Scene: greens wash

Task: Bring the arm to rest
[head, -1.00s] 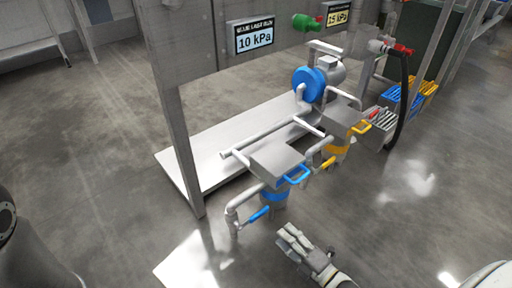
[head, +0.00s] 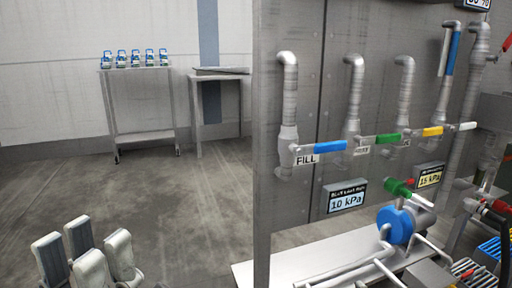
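My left gripper (head: 85,250) shows at the lower left of the head view, with its pale, dark-edged fingers pointing up. Gaps show between the fingers, and nothing is seen held between them. It is over the bare floor, apart from the grey panel to its right. The rest of the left arm is below the picture's edge. My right gripper is not in view.
The grey panel (head: 310,110) carries pipes with blue (head: 330,146), green (head: 388,138) and yellow (head: 432,131) valve handles. A blue pump (head: 396,225) stands below. A table with several bottles (head: 136,59) stands behind. Bare floor (head: 190,210) lies left of the panel.

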